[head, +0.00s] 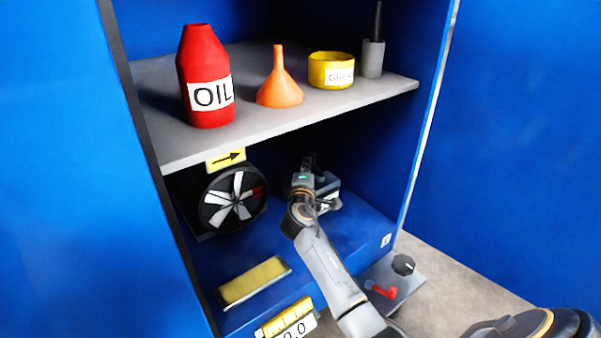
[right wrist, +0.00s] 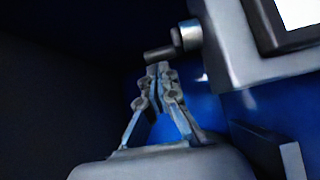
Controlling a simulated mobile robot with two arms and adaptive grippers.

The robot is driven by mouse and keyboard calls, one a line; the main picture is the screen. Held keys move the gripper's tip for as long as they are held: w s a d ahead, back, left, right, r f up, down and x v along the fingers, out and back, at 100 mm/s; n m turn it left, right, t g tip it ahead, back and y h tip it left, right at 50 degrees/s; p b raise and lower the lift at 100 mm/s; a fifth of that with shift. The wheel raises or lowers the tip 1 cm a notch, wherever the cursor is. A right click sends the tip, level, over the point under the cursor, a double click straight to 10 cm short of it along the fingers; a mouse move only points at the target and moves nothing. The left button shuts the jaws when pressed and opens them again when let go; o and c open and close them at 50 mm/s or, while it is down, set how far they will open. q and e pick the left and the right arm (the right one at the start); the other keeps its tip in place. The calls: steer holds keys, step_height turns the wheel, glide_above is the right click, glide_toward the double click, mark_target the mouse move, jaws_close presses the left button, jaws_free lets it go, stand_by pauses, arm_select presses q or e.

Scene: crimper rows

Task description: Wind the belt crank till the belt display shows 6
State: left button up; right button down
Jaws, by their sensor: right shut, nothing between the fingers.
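My right gripper (head: 308,163) reaches into the lower bay of the blue cabinet. In the right wrist view its fingers (right wrist: 157,72) are shut together with nothing between them. Just beyond the fingertips a short dark rod (right wrist: 160,53) joins a grey hub (right wrist: 188,36) on the side of a grey box (right wrist: 235,52); this looks like a crank. I cannot tell whether the fingertips touch the rod. In the head view my arm partly hides the box (head: 331,186). No display reading 6 shows; a label reading 0.0 (head: 293,332) is cut off at the lower edge. My left gripper is not in view.
A spoked wheel (head: 233,199) with a red mark stands left of my gripper, under a yellow arrow sign (head: 226,159). The grey shelf (head: 270,122) above holds a red oil bottle (head: 203,70), funnel, grease tin and cup. A red-levered panel (head: 397,282) lies lower right.

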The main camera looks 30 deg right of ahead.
stand_by(0.3)
steer(key=shift+w+d+m+g+h+b, duration=0.25)
steer(key=shift+d+m+g+h+b, duration=0.3)
steer(key=shift+d+h, duration=0.25)
steer(key=shift+a, duration=0.15)
